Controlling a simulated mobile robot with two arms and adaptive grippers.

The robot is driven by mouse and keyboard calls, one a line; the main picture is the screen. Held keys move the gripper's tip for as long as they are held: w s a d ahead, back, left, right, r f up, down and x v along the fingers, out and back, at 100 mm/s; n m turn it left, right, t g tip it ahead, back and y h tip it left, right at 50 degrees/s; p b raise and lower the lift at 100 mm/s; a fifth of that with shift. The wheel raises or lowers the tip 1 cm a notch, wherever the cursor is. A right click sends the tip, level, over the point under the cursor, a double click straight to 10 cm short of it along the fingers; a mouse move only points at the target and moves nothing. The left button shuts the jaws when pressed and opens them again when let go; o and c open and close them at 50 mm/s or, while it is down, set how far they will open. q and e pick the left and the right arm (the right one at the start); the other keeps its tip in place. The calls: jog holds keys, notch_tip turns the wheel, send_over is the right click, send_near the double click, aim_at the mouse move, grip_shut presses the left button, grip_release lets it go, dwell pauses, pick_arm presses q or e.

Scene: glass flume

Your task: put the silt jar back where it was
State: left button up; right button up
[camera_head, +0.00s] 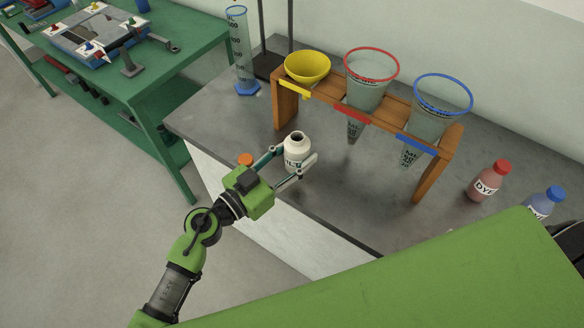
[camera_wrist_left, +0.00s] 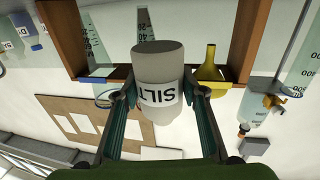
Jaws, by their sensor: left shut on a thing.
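The silt jar (camera_head: 297,147) is white with an open dark mouth and stands roughly upright in the head view. My left gripper (camera_head: 296,166) is shut around its body, one finger on each side. In the left wrist view the jar (camera_wrist_left: 160,75) fills the middle, its SILT label upside down, between the two fingers of the gripper (camera_wrist_left: 160,100). In the head view the jar is in front of the wooden rack's left end. I cannot tell whether its base touches the bench. My right gripper is not in view.
The wooden rack (camera_head: 433,184) holds a yellow funnel (camera_head: 307,67), a red-rimmed cone (camera_head: 371,82) and a blue-rimmed cone (camera_head: 436,115). A small orange thing (camera_head: 245,159) shows beside my gripper. Dye bottles (camera_head: 488,184) stand right; a measuring cylinder (camera_head: 239,55) stands back left.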

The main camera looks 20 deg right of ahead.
pick_arm(q)
jog(key=w+f, duration=0.1)
jog(key=w+f+b, duration=0.1)
jog(key=f, duration=0.1)
jog(key=shift+d, duration=0.15)
jog(key=shift+w+f, duration=0.15)
jog(key=shift+w, duration=0.1)
jog(key=shift+w+f+b, duration=0.15)
jog(key=shift+f+b, duration=0.05)
jog(key=shift+b, duration=0.1)
jog(key=f, duration=0.1)
jog(key=f+b, duration=0.1)
jog(key=f, duration=0.1)
jog(key=shift+w+f, duration=0.3)
jog(key=shift+f, duration=0.05)
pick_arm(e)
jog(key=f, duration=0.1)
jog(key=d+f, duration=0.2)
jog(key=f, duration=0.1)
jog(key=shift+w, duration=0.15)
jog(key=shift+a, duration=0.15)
pick_arm(q)
jog(key=shift+f, duration=0.1)
jog(key=o, duration=1.2)
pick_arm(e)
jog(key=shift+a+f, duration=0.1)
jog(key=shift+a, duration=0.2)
